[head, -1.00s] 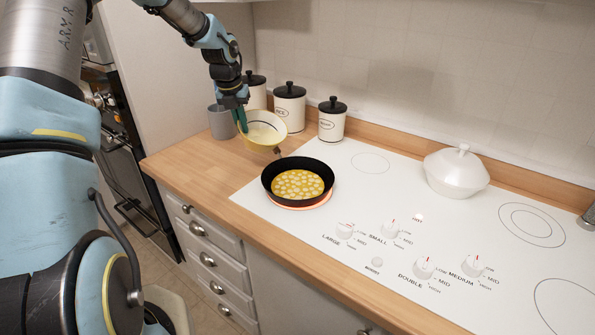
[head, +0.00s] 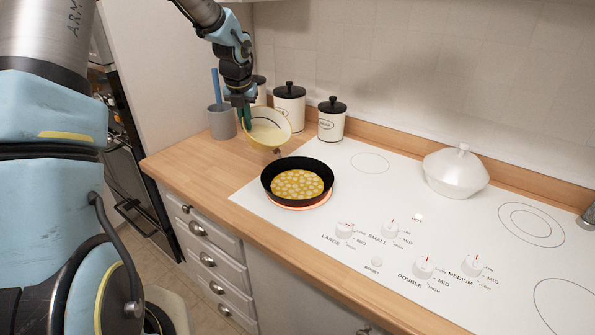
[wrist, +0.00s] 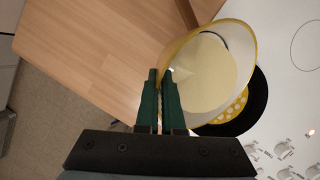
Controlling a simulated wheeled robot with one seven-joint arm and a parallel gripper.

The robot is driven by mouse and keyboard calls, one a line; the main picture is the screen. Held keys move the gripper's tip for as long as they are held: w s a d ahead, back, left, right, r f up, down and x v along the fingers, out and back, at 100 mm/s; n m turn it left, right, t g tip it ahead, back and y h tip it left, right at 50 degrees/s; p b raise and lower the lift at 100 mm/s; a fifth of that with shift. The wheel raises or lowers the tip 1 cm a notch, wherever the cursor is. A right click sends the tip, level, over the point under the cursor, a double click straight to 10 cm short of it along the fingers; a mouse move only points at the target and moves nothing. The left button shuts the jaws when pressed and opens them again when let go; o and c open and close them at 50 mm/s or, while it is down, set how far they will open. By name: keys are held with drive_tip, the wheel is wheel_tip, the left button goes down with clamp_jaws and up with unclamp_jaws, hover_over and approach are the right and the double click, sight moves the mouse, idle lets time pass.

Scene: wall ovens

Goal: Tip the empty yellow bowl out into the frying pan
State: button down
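The yellow bowl (head: 270,127) is held in the air just behind and left of the frying pan, tilted with its opening facing the head camera. In the wrist view the bowl (wrist: 222,40) shows a yellow rim and a pale yellow patch inside, and covers part of the pan (wrist: 262,105). My gripper (head: 244,119) is shut on the bowl's left rim; its green fingers (wrist: 160,78) show close together in the wrist view. The black frying pan (head: 297,166) sits on a glowing burner. It holds a yellow mixture (head: 297,184) with pale pieces.
Behind the bowl stand white canisters with black lids (head: 332,120) and a grey cup (head: 222,122) with a blue utensil. A white lidded pot (head: 456,170) is on the hob (head: 400,205), right of the pan. The wooden counter (head: 195,160) left of the pan is clear.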

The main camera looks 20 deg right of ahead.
drive_tip(key=shift+s+d+r, duration=0.2)
drive_tip(key=shift+s+r, duration=0.15)
drive_tip(key=shift+s+d+r+t+y, duration=0.2)
drive_tip(key=shift+s+r+t+y, duration=0.15)
drive_tip(key=shift+s+t, duration=0.2)
drive_tip(key=shift+s+d+r+m+t+y, duration=0.15)
drive_tip(key=shift+s+d+r+t+y, duration=0.15)
drive_tip(key=shift+s+r+t, duration=0.4)
drive_tip(key=shift+s+d+r+m+t+y, duration=0.15)
drive_tip(key=shift+s+d+r+t+y, duration=0.25)
drive_tip(key=shift+r+t, duration=0.4)
idle(1.4)
drive_tip(key=shift+s+r+t+b, duration=0.2)
drive_tip(key=shift+s+t+b, duration=0.25)
drive_tip(key=shift+b, duration=0.45)
drive_tip(key=shift+s+d+r+t+y+b, duration=0.45)
drive_tip(key=shift+t+b, duration=0.35)
drive_tip(key=shift+b, duration=2.05)
drive_tip(key=w+f+g+p, duration=0.1)
drive_tip(key=p, duration=0.2)
drive_tip(key=w+a+f+g+h+p, duration=0.1)
drive_tip(key=g+p, duration=0.1)
drive_tip(key=p, duration=0.2)
drive_tip(key=shift+w+a+f, duration=0.1)
drive_tip(key=shift+w+a, duration=0.05)
drive_tip(key=shift+a, duration=0.05)
